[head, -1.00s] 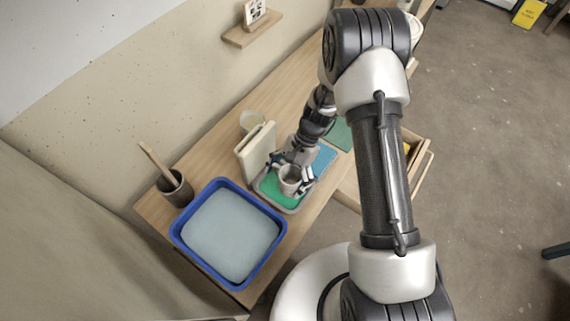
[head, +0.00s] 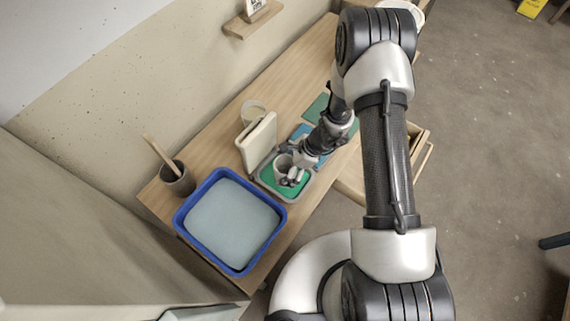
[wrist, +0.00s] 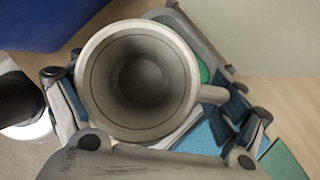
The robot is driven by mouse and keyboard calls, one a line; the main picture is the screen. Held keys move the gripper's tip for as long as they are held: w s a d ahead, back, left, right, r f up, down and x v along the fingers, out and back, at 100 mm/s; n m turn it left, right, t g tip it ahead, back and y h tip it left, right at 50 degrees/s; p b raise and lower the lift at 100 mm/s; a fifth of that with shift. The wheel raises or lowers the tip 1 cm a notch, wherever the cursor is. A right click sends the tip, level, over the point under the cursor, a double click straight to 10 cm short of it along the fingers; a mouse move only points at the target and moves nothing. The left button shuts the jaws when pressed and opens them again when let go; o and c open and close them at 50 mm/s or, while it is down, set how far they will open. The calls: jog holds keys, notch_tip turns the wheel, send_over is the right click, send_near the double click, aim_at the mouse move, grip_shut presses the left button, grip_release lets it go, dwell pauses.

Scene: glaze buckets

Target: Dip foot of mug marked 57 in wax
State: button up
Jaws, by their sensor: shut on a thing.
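A pale grey mug (head: 283,165) stands roughly upright, mouth up, over the green surface (head: 293,190) in a shallow grey lidded pan (head: 264,186). My gripper (head: 288,172) is shut on the mug. In the wrist view I look down into the empty-looking mug (wrist: 140,78), with my gripper's fingers (wrist: 150,105) on either side and the handle (wrist: 213,94) to the right. The mug hides its own foot, so I cannot tell whether it touches the green surface. No number shows on the mug.
A cream lid or panel (head: 258,143) stands up at the pan's back, with a pale round vessel (head: 253,112) behind it. A blue tub (head: 181,222) of pale liquid and a dark cup (head: 177,179) with a stick are to the left. A green mat (head: 317,107) lies beyond.

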aim_at(286, 170)
jog(key=shift+f, duration=0.4)
jog(key=shift+a+f+b, duration=0.1)
jog(key=shift+b, duration=0.3)
jog(key=shift+f+b, duration=0.8)
jog(key=shift+b, duration=0.05)
jog(key=shift+f, duration=0.1)
jog(key=shift+f+b, duration=0.35)
jog(key=shift+b, duration=0.15)
jog(key=shift+f+b, duration=0.5)
jog(key=shift+b, duration=0.25)
dwell(0.8)
jog(key=shift+r+p, duration=1)
jog(key=shift+r, duration=0.4)
jog(key=shift+r, duration=0.1)
dwell(0.5)
